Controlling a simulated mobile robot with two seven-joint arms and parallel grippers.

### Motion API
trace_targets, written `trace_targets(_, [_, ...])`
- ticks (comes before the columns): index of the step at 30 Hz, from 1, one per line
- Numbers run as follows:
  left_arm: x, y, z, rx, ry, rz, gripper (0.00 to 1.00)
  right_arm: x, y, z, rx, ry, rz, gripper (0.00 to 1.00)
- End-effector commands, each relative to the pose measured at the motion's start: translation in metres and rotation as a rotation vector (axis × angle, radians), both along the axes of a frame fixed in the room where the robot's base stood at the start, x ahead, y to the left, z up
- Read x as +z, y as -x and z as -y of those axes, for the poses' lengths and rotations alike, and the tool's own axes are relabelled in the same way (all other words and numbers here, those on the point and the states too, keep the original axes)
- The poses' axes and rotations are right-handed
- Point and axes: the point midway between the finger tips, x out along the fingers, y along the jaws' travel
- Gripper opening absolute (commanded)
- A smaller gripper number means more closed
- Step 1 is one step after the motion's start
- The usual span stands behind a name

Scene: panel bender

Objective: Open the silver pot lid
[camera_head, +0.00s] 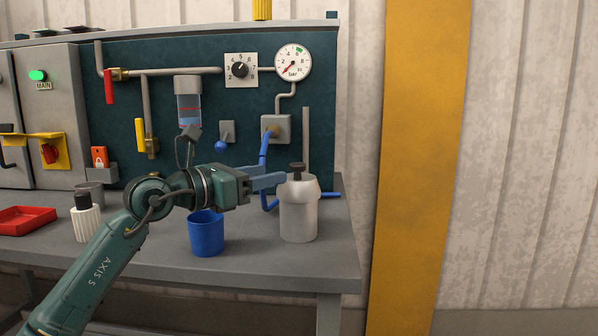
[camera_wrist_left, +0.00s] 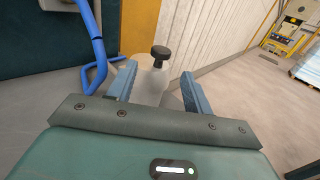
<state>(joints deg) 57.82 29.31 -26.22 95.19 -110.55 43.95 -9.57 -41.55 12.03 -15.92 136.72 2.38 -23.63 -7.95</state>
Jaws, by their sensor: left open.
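The silver pot (camera_head: 299,218) stands upright near the right end of the bench. Its light lid (camera_head: 299,187) with a dark knob (camera_head: 297,168) sits on top. My left gripper (camera_head: 282,181) reaches in from the left at the height of the lid. In the left wrist view the open fingers (camera_wrist_left: 158,88) point toward the pot, with the pale lid (camera_wrist_left: 153,80) between or just beyond them and the black knob (camera_wrist_left: 159,54) above. I cannot tell whether the fingers touch the lid. My right gripper is not in view.
A blue cup (camera_head: 206,236) stands below my left wrist. A white ribbed bottle (camera_head: 86,221) and a red tray (camera_head: 26,219) are further left. A blue hose (camera_head: 264,160) hangs behind the gripper from the panel. The bench (camera_head: 270,264) is clear in front of the pot.

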Motion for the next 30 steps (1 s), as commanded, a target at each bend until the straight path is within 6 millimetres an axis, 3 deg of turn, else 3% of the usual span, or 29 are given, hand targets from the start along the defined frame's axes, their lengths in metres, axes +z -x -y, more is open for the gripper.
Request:
trace_targets(6, [0.001,-0.033,0.035,-0.003,0.004,-0.001,0.51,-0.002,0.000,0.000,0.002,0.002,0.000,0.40])
trace_targets(12, [0.000,-0.052,0.053,-0.002,0.003,0.000,0.51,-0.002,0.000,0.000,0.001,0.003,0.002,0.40])
trace_targets(25, [-0.001,-0.059,0.060,-0.001,0.001,0.000,0.51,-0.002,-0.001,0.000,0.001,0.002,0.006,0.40])
trace_targets(30, [-0.001,-0.059,0.059,-0.001,0.002,-0.001,0.38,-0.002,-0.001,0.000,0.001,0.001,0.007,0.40])
